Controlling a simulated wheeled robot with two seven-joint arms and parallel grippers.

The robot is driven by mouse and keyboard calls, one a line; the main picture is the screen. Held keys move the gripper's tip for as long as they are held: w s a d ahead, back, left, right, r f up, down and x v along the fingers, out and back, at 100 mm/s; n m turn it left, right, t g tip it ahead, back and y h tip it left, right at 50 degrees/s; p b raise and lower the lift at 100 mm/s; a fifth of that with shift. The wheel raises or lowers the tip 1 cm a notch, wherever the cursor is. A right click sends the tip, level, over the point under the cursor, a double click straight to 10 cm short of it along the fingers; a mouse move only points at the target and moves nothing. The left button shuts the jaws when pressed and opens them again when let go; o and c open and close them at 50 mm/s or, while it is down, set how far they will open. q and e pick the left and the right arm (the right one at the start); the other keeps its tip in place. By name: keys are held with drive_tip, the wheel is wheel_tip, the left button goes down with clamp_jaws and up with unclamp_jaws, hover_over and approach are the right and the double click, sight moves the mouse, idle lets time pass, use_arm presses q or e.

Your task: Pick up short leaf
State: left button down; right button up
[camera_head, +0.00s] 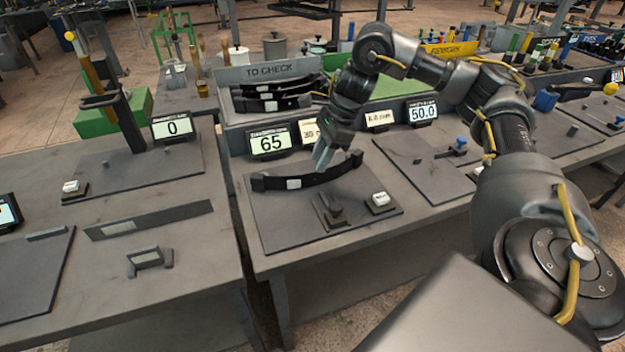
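A dark, slightly curved leaf (325,177) with a pale label lies across the plate of the middle station. My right gripper (322,160) points down at the far side of this leaf, close to its middle, with pale fingertips. The gap between the fingers is too small to make out, and I cannot tell whether they touch the leaf. More dark leaves (270,104) with pale labels lie stacked in the rack marked TO CHECK (268,71). My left gripper is not in view.
A small dark fixture (330,210) and a white button box (380,202) are in front of the leaf. A flat dark bar (150,219) lies on the left bench.

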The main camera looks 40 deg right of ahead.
sight(312, 175)
drive_tip(key=shift+w+a+f, duration=0.1)
drive_tip(key=shift+f, duration=0.4)
drive_tip(key=shift+a+f, duration=0.15)
drive_tip(key=shift+f, duration=0.15)
drive_tip(key=shift+x, duration=2.2)
drive_tip(key=c, duration=0.6)
clamp_jaws()
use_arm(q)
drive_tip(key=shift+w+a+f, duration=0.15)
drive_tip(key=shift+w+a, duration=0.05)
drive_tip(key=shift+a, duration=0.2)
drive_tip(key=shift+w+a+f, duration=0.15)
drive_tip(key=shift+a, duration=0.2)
